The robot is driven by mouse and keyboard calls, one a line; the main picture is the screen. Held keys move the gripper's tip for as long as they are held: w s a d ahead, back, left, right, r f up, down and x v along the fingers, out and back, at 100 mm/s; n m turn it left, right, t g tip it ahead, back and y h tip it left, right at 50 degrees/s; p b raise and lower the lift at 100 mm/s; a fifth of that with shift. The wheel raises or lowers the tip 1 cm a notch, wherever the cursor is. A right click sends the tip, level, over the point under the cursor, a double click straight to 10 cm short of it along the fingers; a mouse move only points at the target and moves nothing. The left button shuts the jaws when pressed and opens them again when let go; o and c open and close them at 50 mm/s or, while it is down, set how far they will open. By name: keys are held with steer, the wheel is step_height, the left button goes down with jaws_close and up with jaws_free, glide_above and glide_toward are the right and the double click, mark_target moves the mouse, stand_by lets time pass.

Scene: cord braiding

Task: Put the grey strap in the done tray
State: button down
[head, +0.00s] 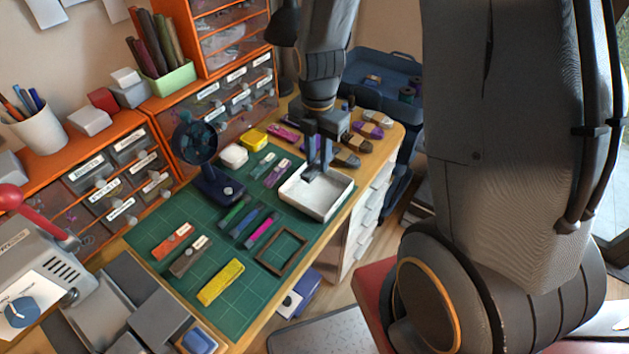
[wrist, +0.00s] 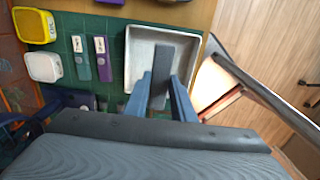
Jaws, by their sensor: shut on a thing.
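My gripper (head: 320,165) is shut on the grey strap (wrist: 162,62), which shows between the two blue fingers (wrist: 160,88) in the wrist view. The strap extends over the white tray (head: 300,204), whose rim and inside also show in the wrist view (wrist: 131,60). The fingers are over the near part of the tray in the wrist view. I cannot tell whether the strap touches the tray's floor. In the head view the strap is mostly hidden by the fingers.
A small blue fan (head: 197,145) stands left of the tray. Several dark and purple straps (head: 367,130) lie behind it. The table edge is close on the tray's right.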

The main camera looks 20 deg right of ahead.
mark_target(317, 192)
steer(key=shift+a+f+p, duration=0.1)
steer(key=shift+f+p, duration=0.6)
steer(key=shift+f, duration=3.8)
steer(key=shift+f, duration=0.1)
steer(key=c, duration=1.6)
jaws_free()
steer(key=shift+o, duration=0.4)
